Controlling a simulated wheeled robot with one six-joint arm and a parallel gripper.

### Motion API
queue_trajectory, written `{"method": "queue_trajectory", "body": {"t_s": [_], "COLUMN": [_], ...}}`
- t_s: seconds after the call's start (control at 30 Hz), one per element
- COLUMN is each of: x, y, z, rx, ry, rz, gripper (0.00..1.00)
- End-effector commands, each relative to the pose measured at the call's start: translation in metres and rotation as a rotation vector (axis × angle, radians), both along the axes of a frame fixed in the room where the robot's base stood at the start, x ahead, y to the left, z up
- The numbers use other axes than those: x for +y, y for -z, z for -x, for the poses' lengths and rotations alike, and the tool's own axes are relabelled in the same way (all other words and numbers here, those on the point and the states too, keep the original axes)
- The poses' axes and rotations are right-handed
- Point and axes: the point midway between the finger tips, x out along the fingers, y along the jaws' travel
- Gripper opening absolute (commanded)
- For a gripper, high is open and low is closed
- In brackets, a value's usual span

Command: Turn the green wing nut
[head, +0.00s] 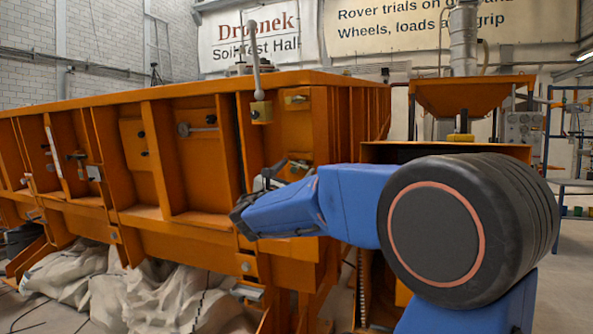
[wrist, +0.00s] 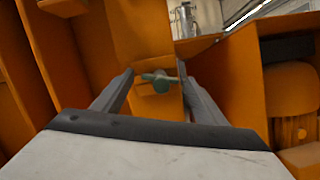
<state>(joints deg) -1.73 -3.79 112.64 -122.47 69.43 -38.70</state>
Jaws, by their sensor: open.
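The green wing nut (wrist: 160,80) shows in the wrist view on an orange plate of the sandbed. It lies between and beyond my two fingers, with a finger to either side, and I see no clear contact. My gripper (wrist: 158,82) is open and empty. In the head view my gripper (head: 250,205) is in front of the right end of the orange sandbed (head: 190,215). I cannot make out the green wing nut there; the arm and gripper may hide it.
A lever with a ball top (head: 257,60) stands up from a yellowish block on the sandbed's side, above my gripper. Upright orange ribs divide the wall. White sacks (head: 150,295) lie under the bed. An orange hopper (head: 470,95) stands at the right.

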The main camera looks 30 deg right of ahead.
Motion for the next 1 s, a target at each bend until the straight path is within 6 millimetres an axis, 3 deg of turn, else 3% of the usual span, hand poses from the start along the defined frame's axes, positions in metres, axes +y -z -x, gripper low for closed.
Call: {"method": "queue_trajectory", "body": {"t_s": [0.4, 0.6, 1.0], "x": [-0.0065, -0.0063, -0.0061], "y": [-0.0033, -0.0033, -0.0033], "z": [-0.004, -0.0039, -0.004], "rx": [-0.001, -0.001, -0.05], "ry": [0.0, 0.0, -0.011], "rz": [-0.001, -0.001, -0.039], "gripper": [0.66, 0.24, 0.24]}}
